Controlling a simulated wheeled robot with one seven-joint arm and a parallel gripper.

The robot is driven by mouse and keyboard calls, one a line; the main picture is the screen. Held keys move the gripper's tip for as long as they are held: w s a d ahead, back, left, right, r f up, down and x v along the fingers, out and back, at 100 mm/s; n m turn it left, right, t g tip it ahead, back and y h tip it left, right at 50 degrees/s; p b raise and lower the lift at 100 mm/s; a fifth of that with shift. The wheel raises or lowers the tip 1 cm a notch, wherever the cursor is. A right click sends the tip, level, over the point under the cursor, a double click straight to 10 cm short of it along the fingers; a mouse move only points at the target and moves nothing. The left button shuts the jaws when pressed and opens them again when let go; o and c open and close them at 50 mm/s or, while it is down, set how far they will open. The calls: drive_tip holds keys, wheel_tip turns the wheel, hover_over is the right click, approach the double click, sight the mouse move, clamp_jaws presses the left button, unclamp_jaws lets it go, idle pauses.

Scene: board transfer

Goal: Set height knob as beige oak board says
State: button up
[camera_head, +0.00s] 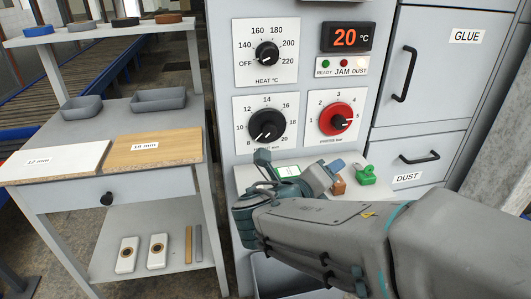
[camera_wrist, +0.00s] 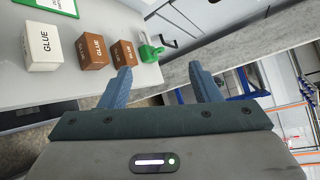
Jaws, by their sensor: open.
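The height knob (camera_head: 267,125) is a black dial on a white plate marked from 8 to 18. Its white pointer line points down-left, close to 8. The plate's caption is partly hidden behind my gripper. The beige oak board (camera_head: 152,148) lies on the side table, and its label appears to read 18 mm. My gripper (camera_head: 298,163) is open and empty, below the dials and over the machine's ledge. In the wrist view my gripper (camera_wrist: 160,72) has its two blue fingers well apart, with nothing between them. It touches no knob.
A white board (camera_head: 50,163) labelled 12 mm lies beside the oak. The heat knob (camera_head: 267,54) and red pressure knob (camera_head: 336,119) are close to the height knob. Glue blocks (camera_wrist: 92,51) and a green item (camera_wrist: 148,50) stand on the ledge. The display (camera_head: 346,37) reads 20 °C.

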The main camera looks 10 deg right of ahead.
drive_tip(key=w+a+f+n+t+b, duration=0.2)
drive_tip(key=w+a+n+t+b, duration=0.15)
drive_tip(key=n, duration=0.45)
drive_tip(key=n+t+y+b, duration=0.2)
drive_tip(key=n+t+y, duration=0.2)
drive_tip(key=n+t, duration=0.55)
approach(270, 132)
drive_tip(key=s+r+n+g, duration=0.1)
drive_tip(key=s+a+r+n, duration=0.1)
drive_tip(key=s+r+n+g, duration=0.1)
drive_tip(key=s+r, duration=0.1)
drive_tip(key=shift+a+g, duration=0.3)
drive_tip(key=shift+a, duration=0.1)
drive_tip(key=w+d+p, duration=0.1)
drive_tip(key=w, duration=0.2)
drive_tip(key=w+d+p, duration=0.1)
drive_tip(key=w, duration=0.2)
drive_tip(key=w+d+p, duration=0.1)
drive_tip(key=w, duration=0.3)
drive_tip(key=shift+d+f, duration=0.1)
drive_tip(key=shift+d, duration=0.3)
drive_tip(key=shift+x, duration=0.8)
drive_tip(key=shift+c, duration=0.4)
drive_tip(key=c, duration=0.9)
